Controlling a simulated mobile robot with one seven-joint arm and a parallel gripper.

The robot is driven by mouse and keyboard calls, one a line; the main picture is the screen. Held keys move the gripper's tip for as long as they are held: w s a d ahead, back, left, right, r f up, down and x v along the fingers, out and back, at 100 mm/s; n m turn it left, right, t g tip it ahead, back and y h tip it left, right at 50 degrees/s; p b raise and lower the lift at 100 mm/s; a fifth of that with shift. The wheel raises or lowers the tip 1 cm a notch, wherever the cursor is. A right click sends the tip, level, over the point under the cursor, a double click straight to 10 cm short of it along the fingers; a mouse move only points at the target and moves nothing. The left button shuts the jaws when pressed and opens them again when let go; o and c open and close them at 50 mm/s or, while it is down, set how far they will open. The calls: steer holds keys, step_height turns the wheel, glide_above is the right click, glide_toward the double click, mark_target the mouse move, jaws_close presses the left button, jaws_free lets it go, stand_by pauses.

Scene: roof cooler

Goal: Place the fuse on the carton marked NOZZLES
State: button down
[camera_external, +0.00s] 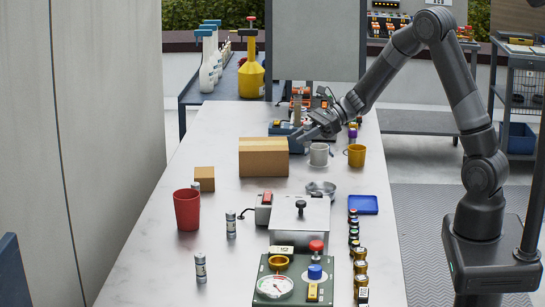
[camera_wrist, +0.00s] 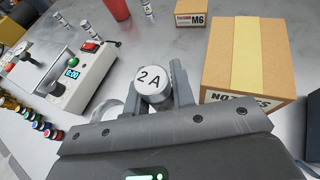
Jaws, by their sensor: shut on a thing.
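The carton marked NOZZLES (camera_external: 263,160) is a large closed brown box on the table in the outside view. In the wrist view, the carton (camera_wrist: 250,55) is right of my gripper, its label partly covered by my gripper body. My gripper (camera_wrist: 156,88) is shut on a pale, round-ended fuse (camera_wrist: 152,78) marked 2 A, seen nearly end-on. Other fuses stand on the table, one near the front (camera_external: 201,268) and one beside the switch box (camera_external: 231,224).
A small M6 carton (camera_external: 204,178) and a red cup (camera_external: 187,209) stand left of the large carton. The carton's top is bare. A grey box with a red switch (camera_external: 299,217) is nearer.

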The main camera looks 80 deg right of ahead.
steer(key=w+d+r+n, duration=0.1)
steer(key=w+d+r, duration=0.1)
steer(key=d+r, duration=0.35)
steer(key=w+d+r, duration=0.2)
steer(key=d+r, duration=0.1)
steer(key=d, duration=0.5)
glide_above(258, 144)
steer(key=shift+g+y, duration=0.3)
steer(key=shift+y, duration=0.1)
step_height(258, 144, down, 7)
steer(key=shift+s+r, duration=0.1)
steer(key=shift+s, duration=0.05)
steer(key=shift+f, duration=2.05)
steer(key=shift+f, duration=0.15)
steer(key=c, duration=1.2)
jaws_free()
steer(key=shift+c, duration=0.2)
